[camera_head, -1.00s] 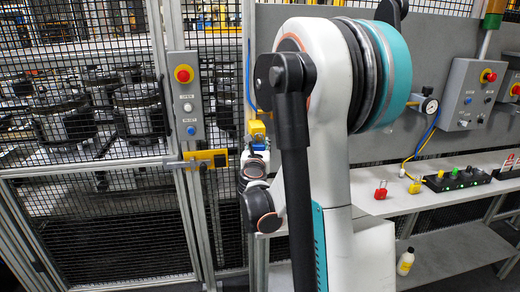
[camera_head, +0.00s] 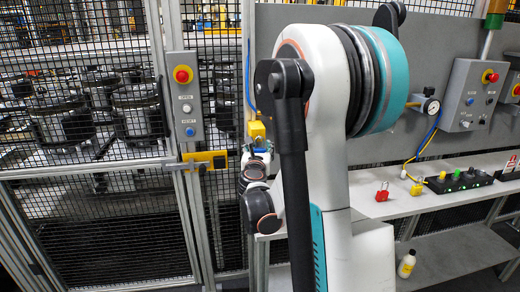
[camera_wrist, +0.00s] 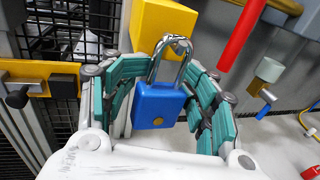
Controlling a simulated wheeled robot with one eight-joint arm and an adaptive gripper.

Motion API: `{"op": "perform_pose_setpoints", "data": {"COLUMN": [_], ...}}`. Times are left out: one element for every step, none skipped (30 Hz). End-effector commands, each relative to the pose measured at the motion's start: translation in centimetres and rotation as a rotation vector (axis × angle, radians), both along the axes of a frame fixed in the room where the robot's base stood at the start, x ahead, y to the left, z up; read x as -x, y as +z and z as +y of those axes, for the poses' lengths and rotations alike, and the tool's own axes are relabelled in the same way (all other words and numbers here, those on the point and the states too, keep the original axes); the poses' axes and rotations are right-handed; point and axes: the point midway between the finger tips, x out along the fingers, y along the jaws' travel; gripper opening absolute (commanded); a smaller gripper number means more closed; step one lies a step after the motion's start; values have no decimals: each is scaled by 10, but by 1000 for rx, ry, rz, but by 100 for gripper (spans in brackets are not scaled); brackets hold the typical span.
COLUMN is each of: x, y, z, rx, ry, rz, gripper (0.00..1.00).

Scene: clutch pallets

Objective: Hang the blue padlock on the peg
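The blue padlock (camera_wrist: 158,105) is upright between the teal finger pads of my gripper (camera_wrist: 160,95) in the wrist view, with its steel shackle upward. The pads sit against its sides, and the gripper looks shut on it. The shackle appears in front of a yellow block (camera_wrist: 160,25); I cannot tell whether they touch. The block also shows in the head view (camera_head: 257,131), with a small blue patch of the padlock (camera_head: 261,149) below it. My arm hides much of the bench in the head view.
A red padlock (camera_head: 382,194) and a yellow padlock (camera_head: 417,187) stand on the bench, near a black button box (camera_head: 460,180). A red rod (camera_wrist: 242,35) is right of the shackle. A mesh fence (camera_head: 90,140) and yellow gate latch (camera_head: 205,160) are at left.

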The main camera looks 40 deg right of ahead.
Motion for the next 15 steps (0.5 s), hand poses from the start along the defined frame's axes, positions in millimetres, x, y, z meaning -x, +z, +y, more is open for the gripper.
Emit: {"op": "perform_pose_setpoints", "data": {"x": [0,0,0,0,0,0,0,0,0,0,0,0,0,0,0], "y": [0,0,0,0,0,0,0,0,0,1,1,1,1,1,1], "z": [0,0,0,0,0,0,0,0,0,0,0,0,0,0,0], "rx": [0,1,1,1,1,1,1,1,1,1,1,1,1,1,1], "ry": [1,1,1,0,0,0,0,0,0,0,0,0,-1,-1,-1], "rz": [0,1,1,1,1,1,1,1,1,1,1,1,1,1,1], "gripper": [65,65,65,65,65,65,65,65,65,65,65,65,65,65,65]}}
